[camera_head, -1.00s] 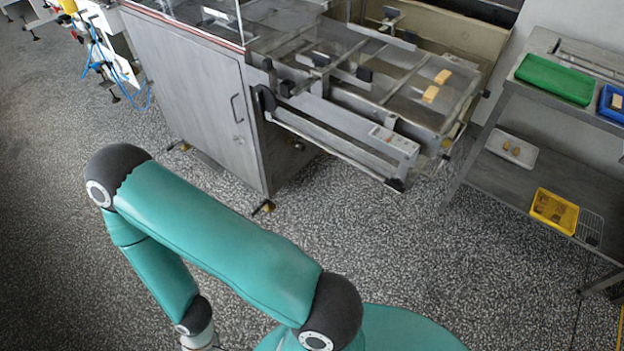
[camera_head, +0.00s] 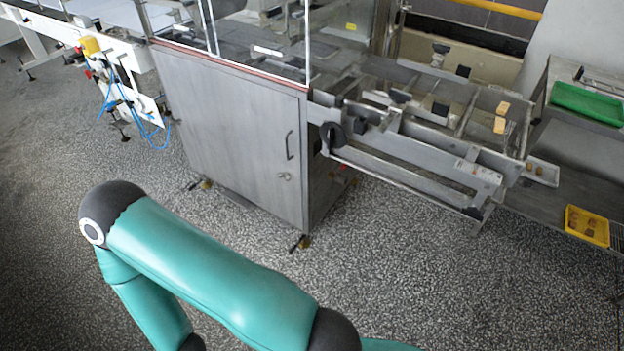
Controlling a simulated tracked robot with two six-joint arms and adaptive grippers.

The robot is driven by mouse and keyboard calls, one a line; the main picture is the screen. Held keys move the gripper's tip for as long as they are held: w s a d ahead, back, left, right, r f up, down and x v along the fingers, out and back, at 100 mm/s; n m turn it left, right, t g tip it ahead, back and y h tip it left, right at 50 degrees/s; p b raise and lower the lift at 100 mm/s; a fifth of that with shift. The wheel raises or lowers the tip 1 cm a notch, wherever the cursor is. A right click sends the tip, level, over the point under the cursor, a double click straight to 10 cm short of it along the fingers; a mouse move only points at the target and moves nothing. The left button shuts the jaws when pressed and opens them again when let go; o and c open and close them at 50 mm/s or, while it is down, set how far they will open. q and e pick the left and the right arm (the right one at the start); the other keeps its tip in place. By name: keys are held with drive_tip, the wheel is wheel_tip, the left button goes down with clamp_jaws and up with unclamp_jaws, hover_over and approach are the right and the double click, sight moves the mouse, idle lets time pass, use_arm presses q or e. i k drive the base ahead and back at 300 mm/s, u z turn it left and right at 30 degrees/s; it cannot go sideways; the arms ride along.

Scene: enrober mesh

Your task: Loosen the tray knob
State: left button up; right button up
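The machine is a grey steel cabinet (camera_head: 235,135) with a metal frame section (camera_head: 420,125) reaching out to its right. A round black knob (camera_head: 332,137) sits on the frame's near side, by the cabinet's right corner. Several smaller black knobs or blocks stand on the frame, such as one black piece (camera_head: 440,109) near its middle. I cannot tell which of these is the tray knob. One teal arm of mine crosses the lower left, well apart from the machine. Neither gripper shows.
Two small yellow-tan pieces (camera_head: 501,116) lie on the frame's right end. A grey shelf rack at the right holds a green tray (camera_head: 588,103) and a yellow tray (camera_head: 587,226). A white machine with blue hoses (camera_head: 122,107) stands at the upper left. Speckled floor (camera_head: 400,270) before the cabinet is clear.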

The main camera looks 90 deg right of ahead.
sight(473, 213)
drive_tip(key=u, duration=0.2)
drive_tip(key=i, duration=0.2)
drive_tip(key=z, duration=2.9)
drive_tip(key=k, duration=0.55)
drive_tip(key=z, duration=0.3)
drive_tip(key=i, duration=0.5)
